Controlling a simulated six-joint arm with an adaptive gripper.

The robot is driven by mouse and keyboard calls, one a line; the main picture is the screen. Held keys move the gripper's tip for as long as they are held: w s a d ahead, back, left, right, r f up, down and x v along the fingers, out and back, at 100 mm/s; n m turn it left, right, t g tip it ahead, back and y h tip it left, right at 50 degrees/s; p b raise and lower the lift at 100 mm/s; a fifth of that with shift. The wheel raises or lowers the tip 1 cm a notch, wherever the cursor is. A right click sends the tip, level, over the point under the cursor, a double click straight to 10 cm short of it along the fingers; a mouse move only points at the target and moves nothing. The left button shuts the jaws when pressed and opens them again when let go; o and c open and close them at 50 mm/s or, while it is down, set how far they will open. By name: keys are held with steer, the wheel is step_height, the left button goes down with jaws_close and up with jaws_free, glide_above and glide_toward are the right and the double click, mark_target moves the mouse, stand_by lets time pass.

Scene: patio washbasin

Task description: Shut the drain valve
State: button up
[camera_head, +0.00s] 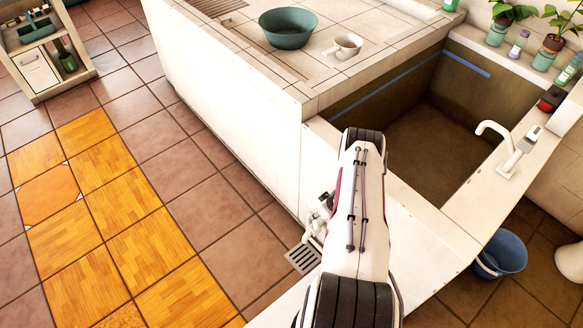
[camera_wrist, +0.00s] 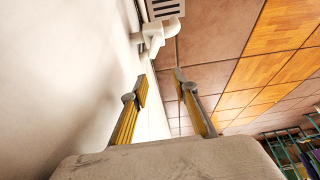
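The white drain pipe and valve fitting (camera_head: 315,218) is on the outer side of the basin's white wall, low down, above a floor grate (camera_head: 302,258). My arm partly covers it in the head view. In the wrist view the white fitting (camera_wrist: 156,36) is ahead of my gripper (camera_wrist: 162,80), near the top, against the white wall. The two yellow-padded fingers are apart with nothing between them. They do not appear to touch the fitting. My fingers cannot be made out in the head view. The valve's handle and its position cannot be told clearly.
The white basin wall (camera_wrist: 60,70) runs close along the left of my gripper in the wrist view. Open tiled floor (camera_head: 210,225) lies beside it. A blue bucket (camera_head: 502,254) stands at right.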

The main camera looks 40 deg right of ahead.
steer(key=w+a+r, duration=0.1)
steer(key=w+r, duration=0.5)
steer(key=r, duration=0.3)
steer(key=w+a+r+n+t+y, duration=0.1)
steer(key=w+a+r, duration=0.1)
steer(key=w+r, duration=0.5)
steer(key=shift+r, duration=1.45)
